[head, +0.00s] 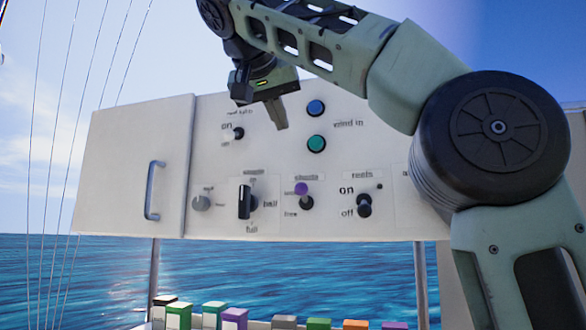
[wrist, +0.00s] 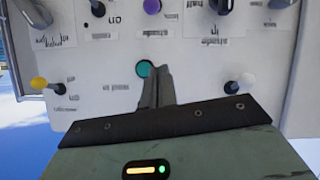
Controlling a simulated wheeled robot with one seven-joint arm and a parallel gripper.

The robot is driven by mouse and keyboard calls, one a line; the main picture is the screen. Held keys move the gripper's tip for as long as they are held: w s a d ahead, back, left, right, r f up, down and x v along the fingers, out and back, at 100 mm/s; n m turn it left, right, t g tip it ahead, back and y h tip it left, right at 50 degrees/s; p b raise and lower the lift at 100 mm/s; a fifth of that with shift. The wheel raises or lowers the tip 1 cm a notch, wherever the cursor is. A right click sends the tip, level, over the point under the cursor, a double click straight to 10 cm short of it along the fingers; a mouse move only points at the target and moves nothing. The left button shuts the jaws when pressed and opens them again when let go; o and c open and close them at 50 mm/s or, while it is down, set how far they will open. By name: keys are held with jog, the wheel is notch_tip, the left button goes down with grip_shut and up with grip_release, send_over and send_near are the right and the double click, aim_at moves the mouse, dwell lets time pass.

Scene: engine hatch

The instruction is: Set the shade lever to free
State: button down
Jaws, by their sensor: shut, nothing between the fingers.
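The lever with the purple knob (head: 302,188) is on the white panel in the head view. Its knob points up, and a label that reads like "free" stands below it at the lower left; the label above it is blurred. The purple knob (wrist: 152,6) also shows at the top edge of the upside-down wrist view, its base cut off. My gripper (head: 281,124) is in front of the upper panel, above the lever and apart from it. Its fingers are shut and empty; in the wrist view the fingertips (wrist: 157,70) overlap the green button (wrist: 145,68), and contact cannot be told.
A black lever (head: 245,202) marked half and full is left of the purple one, an on/off switch (head: 364,205) right. Blue (head: 316,107) and green buttons sit above. A yellow knob (wrist: 38,82) shows in the wrist view. My arm covers the panel's right side. Coloured blocks (head: 234,318) stand below.

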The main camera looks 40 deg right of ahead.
send_over(303, 193)
jog(key=a, duration=0.1)
notch_tip(303, 193, down, 7)
jog(key=shift+w+a+f, duration=0.15)
jog(key=shift+w+f, duration=0.15)
jog(key=shift+f, duration=0.4)
